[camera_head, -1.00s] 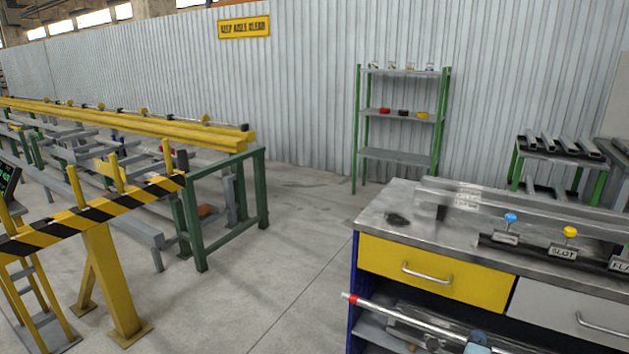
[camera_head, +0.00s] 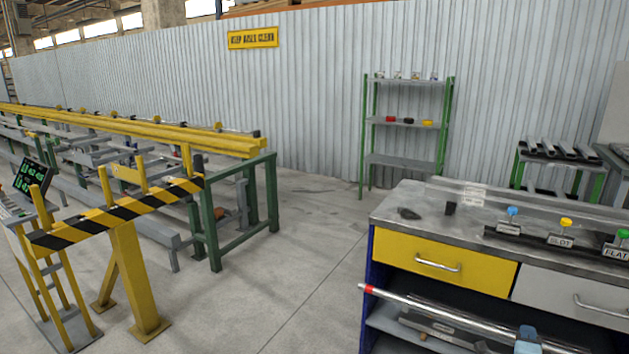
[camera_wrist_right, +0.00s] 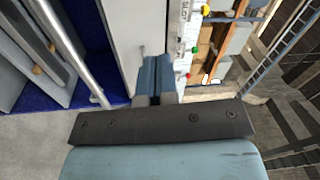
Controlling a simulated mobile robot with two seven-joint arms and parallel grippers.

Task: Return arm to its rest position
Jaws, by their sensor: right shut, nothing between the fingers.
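My right gripper (camera_head: 527,333) shows as blue fingertips at the bottom right of the head view, in front of the open lower part of the workbench. In the right wrist view its two blue fingers (camera_wrist_right: 154,72) lie together, shut with nothing between them. A metal rod with a red end (camera_head: 440,308) runs close to the gripper's left side in the head view; I cannot tell if they touch. The rest of the right arm is hidden below the picture. My left gripper is not in view.
The workbench (camera_head: 405,222) with a yellow drawer (camera_head: 440,262) stands at the right. A striped barrier (camera_head: 120,215) and a green-legged runout table (camera_head: 215,235) stand at the left. Clear floor (camera_head: 300,270) lies between them. A green shelf rack (camera_head: 405,160) stands by the wall.

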